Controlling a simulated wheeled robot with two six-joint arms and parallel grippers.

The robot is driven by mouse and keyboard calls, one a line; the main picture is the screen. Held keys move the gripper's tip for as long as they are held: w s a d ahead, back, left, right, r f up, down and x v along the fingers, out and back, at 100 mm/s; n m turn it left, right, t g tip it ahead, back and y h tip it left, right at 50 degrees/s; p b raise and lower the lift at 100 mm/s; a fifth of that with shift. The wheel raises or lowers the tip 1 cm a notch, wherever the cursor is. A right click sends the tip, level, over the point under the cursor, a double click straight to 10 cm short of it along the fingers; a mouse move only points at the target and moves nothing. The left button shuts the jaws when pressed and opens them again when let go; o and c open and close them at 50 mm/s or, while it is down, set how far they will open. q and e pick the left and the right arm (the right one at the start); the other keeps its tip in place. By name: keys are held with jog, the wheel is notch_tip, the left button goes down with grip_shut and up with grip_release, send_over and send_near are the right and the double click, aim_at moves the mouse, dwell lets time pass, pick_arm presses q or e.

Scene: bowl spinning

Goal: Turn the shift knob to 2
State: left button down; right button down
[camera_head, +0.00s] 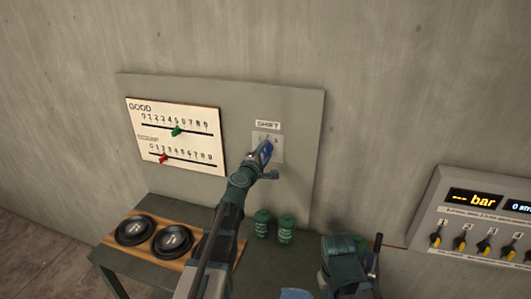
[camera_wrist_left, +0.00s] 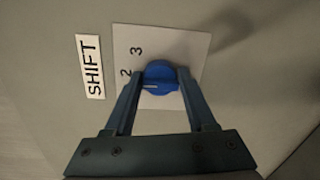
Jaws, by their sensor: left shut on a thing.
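The blue shift knob (camera_wrist_left: 160,72) sits on a white plate (camera_wrist_left: 180,45) on the wall panel, beside a SHIFT label (camera_wrist_left: 89,67). My left gripper (camera_wrist_left: 161,88) is shut on the knob, one finger on each side. A short white mark on the knob points left in the wrist view, near or slightly below the numeral 2. The numerals 2 (camera_wrist_left: 126,73) and 3 (camera_wrist_left: 137,51) show; any other numeral is hidden by a finger. In the head view, the left gripper (camera_head: 264,152) covers most of the knob. My right gripper (camera_head: 375,248) is low, away from the panel; its jaws are unclear.
A GOOD scoreboard (camera_head: 175,122) with green and red sliders hangs left of the knob.

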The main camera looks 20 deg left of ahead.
pick_arm(q)
jog(key=shift+w+a, duration=0.1)
jog(key=shift+c, duration=1.4)
grip_release()
